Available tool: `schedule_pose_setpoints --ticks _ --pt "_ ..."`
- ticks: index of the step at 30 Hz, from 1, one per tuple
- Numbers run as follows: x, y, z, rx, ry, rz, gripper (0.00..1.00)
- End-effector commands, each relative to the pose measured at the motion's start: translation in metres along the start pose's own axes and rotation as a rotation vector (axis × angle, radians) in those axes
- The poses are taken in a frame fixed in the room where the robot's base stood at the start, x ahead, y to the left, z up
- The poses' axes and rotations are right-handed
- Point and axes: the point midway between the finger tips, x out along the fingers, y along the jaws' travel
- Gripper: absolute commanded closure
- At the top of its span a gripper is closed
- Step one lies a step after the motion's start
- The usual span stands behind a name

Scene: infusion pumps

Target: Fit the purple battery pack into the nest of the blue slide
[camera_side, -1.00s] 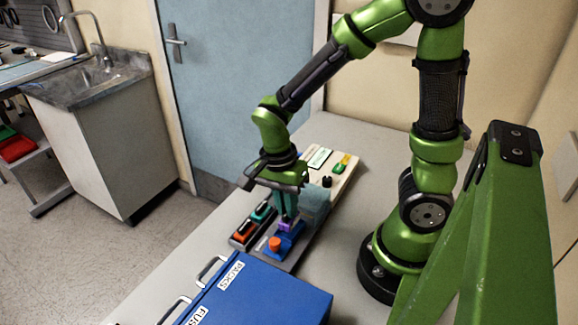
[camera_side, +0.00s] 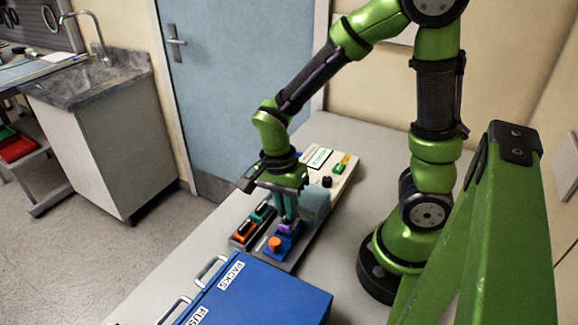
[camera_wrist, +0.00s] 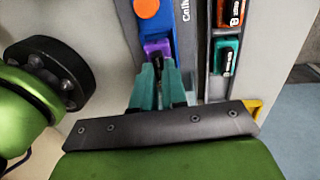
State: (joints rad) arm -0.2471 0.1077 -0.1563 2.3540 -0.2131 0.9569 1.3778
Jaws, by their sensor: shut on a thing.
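The purple battery pack (camera_side: 284,228) is at the blue slide (camera_side: 287,241), at the end beyond the orange knob (camera_side: 275,243). It also shows in the wrist view (camera_wrist: 157,48), between the teal fingertips and against the blue slide (camera_wrist: 181,22). My gripper (camera_side: 287,215) points down with its teal fingers shut on the pack; the fingers also show in the wrist view (camera_wrist: 158,75). The fingers hide much of the pack and the nest, so I cannot tell whether the pack is fully seated.
A dark rack (camera_side: 239,237) with orange and teal packs stands just left of the slide. A blue drawer box (camera_side: 262,292) labelled PACKS is in front. A pale pump panel (camera_side: 343,175) with buttons lies behind. The bench right of the slide is clear.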

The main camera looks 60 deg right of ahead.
Motion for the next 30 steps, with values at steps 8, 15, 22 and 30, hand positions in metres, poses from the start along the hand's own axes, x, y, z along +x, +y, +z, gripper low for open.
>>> schedule_pose_setpoints --ticks 8,15,22,30 --pt "0.006 -0.001 0.000 0.001 0.000 0.001 1.00" --pt "0.011 -0.001 0.000 0.000 0.000 0.001 1.00" --pt "0.014 -0.002 0.000 0.001 0.000 0.001 0.85" --pt "0.014 -0.002 0.000 0.000 0.000 0.000 0.79"
